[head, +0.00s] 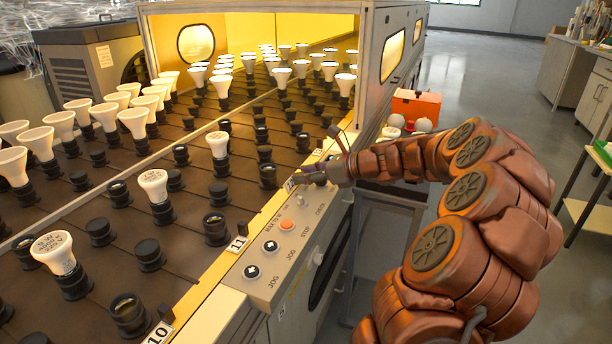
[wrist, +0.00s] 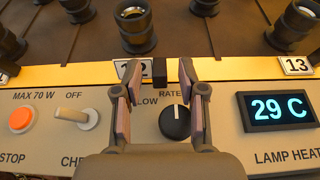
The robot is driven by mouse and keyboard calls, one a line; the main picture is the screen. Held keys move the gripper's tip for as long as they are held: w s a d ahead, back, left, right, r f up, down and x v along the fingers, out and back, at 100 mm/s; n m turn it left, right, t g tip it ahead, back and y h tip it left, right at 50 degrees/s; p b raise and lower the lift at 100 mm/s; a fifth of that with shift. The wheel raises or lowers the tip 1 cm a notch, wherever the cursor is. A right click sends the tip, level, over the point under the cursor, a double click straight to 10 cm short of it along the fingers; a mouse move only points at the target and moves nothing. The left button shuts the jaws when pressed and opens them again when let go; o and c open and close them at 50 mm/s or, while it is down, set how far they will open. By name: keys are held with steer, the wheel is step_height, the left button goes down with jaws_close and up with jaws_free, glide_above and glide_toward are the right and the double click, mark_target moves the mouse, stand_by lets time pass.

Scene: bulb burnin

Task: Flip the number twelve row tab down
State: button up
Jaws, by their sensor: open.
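The number 12 label (wrist: 133,69) is on the yellow rail in the wrist view, partly covered by the left finger. The small black row tab (wrist: 160,70) is just right of it and seems to stand up; its exact tilt is hard to tell. My gripper (wrist: 160,78) is open, with one finger on each side of the tab and no clear contact with it. In the head view my gripper (head: 308,176) is over the rail by the 12 label (head: 290,184), and it hides the tab there.
The control panel (wrist: 225,135) below the rail carries a rate knob (wrist: 175,122), a toggle switch (wrist: 76,117), an orange stop button (wrist: 20,119) and a 29 C display (wrist: 277,111). Row tabs 11 (head: 242,229) and 10 (head: 166,312) stand up. Sockets and bulbs fill the conveyor.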

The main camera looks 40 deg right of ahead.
steer(key=shift+c, duration=0.4)
jaws_close()
